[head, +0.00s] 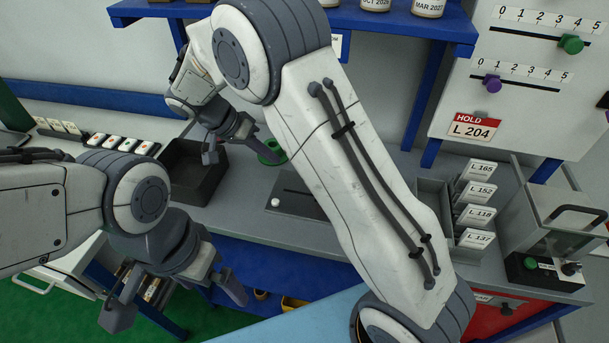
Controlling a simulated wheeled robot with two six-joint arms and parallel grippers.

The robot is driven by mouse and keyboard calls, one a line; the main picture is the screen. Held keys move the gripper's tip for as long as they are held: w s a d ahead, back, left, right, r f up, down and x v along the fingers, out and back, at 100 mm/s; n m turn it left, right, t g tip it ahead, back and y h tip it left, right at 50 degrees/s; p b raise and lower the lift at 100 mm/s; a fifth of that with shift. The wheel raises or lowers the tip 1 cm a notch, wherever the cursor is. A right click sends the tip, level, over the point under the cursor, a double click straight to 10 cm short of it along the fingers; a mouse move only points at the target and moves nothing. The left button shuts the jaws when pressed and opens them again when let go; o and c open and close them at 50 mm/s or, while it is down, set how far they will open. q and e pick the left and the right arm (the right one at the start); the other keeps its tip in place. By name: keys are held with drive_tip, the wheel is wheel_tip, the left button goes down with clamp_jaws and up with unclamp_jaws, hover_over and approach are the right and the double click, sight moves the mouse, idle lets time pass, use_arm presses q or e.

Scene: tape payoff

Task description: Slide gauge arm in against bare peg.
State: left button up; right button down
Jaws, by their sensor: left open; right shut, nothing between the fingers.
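A dark flat plate (300,205) with a slot lies on the grey bench, with a small white knob (275,202) at its near left. A green ring-shaped part (270,152) stands behind it. I cannot make out the gauge arm or the bare peg for certain; my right arm covers much of this area. My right gripper (240,152) is shut and empty, over the bench between the dark bin and the green part. My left gripper (175,302) is open and empty, in front of the bench at lower left, well away from the plate.
A dark open bin (192,172) stands left of the plate. Label cards (475,205) in a grey rack and a clear-sided box (550,215) are at right. A wall panel (520,75) carries two scales with green and purple sliders. Blue shelf posts rise behind the bench.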

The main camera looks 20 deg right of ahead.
drive_tip(key=p, duration=0.2)
hover_over(305, 194)
drive_tip(key=w+a, duration=0.2)
drive_tip(key=a, duration=0.1)
drive_tip(key=f, duration=0.7)
drive_tip(key=shift+w+d, duration=0.15)
drive_tip(key=shift+w, duration=0.05)
drive_tip(key=shift+s+d+p, duration=0.55)
drive_tip(key=shift+s+d, duration=0.25)
drive_tip(key=shift+d, duration=0.1)
drive_tip(key=shift+s+d+f, duration=0.25)
drive_tip(key=shift+s+d, duration=0.25)
use_arm(q)
wheel_tip(305, 194, up, 4)
drive_tip(key=shift+f, duration=0.15)
